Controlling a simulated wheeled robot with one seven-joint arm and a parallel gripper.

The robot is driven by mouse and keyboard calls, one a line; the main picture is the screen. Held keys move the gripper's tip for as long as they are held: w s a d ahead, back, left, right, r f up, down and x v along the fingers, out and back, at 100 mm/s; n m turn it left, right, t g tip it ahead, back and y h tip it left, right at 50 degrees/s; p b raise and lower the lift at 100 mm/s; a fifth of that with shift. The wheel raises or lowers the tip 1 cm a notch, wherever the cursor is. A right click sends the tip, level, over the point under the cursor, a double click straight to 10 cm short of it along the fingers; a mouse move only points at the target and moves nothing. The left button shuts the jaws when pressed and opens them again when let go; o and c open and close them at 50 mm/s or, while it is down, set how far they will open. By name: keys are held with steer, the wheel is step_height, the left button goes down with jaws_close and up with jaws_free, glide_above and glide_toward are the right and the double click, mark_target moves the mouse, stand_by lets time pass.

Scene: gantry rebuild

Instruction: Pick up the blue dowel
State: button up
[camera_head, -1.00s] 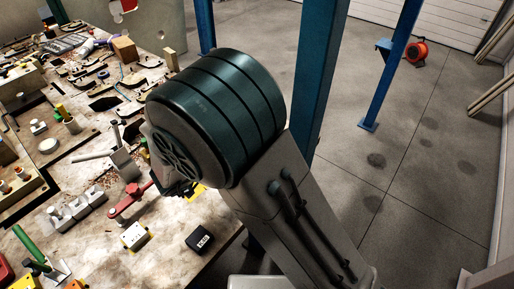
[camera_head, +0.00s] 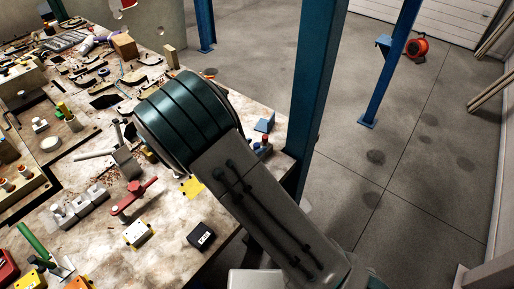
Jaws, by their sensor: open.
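I cannot make out a blue dowel for certain. A small blue piece (camera_head: 264,125) lies near the right edge of the cluttered workbench (camera_head: 180,262), but its shape looks blocky rather than like a rod. My arm's dark teal joint and grey link cross the middle of the view and cover part of the bench. My gripper is not visible; it is out of sight behind or beyond this joint.
A red-handled clamp (camera_head: 133,196), a black box (camera_head: 201,236), a white-and-yellow block (camera_head: 138,233) and grey blocks (camera_head: 80,209) stand near the front. A green-handled clamp (camera_head: 36,243) is lower left. A blue post (camera_head: 311,95) rises beside the bench's right edge.

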steer(key=shift+x, duration=1.2)
jaws_close()
steer(key=shift+r, duration=0.15)
